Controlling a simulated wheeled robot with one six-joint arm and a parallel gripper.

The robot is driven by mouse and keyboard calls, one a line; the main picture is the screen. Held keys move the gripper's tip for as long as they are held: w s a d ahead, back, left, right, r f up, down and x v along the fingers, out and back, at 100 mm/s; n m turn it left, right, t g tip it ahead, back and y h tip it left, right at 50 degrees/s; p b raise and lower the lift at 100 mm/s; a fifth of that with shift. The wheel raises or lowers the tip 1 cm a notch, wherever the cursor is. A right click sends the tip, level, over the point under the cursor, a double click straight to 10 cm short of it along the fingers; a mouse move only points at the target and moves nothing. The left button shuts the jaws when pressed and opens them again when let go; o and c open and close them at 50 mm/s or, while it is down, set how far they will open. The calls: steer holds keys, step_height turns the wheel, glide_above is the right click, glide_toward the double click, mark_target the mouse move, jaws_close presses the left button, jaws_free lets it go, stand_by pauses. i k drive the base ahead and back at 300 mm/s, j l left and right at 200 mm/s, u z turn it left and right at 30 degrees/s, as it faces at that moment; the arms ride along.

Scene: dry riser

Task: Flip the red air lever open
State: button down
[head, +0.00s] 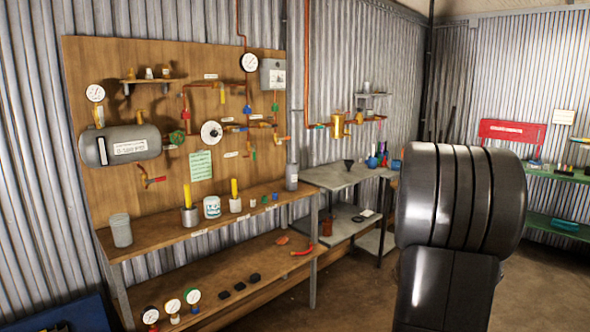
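A small red lever (155,180) sits on a short copper pipe on the wooden board (120,60), just below the grey tank (120,146). It is too small here to tell whether it stands open or shut. Other small valve handles show on the copper pipes to the right, including a yellow one (222,95) and a blue one (247,110). The labels are too small to read, so I cannot tell which fitting is marked for air. My gripper is not in view; a black part of my arm fills the right foreground, well apart from the board.
A wooden bench (165,240) with cans and pots juts out below the board. Its lower shelf (262,268) holds gauges, black blocks and a red curved piece (303,250). A grey table (345,178) stands to the right. Brown floor (345,295) is open in front.

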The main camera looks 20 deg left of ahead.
mark_target(164, 178)
steer(key=i+u, duration=0.85)
steer(key=i+l+u, duration=0.1)
steer(key=i+u, duration=0.15)
steer(key=u, duration=0.15)
steer(key=i+l+u, duration=0.25)
steer(key=u, duration=0.2)
steer(key=i+u, duration=0.2)
steer(key=u, duration=0.25)
steer(key=i+l+u, duration=0.2)
steer(key=u, duration=0.2)
steer(key=i+l+u, duration=0.2)
steer(key=u, duration=0.25)
steer(key=i+l+u, duration=0.1)
steer(key=l+u, duration=0.3)
steer(key=j, duration=0.1)
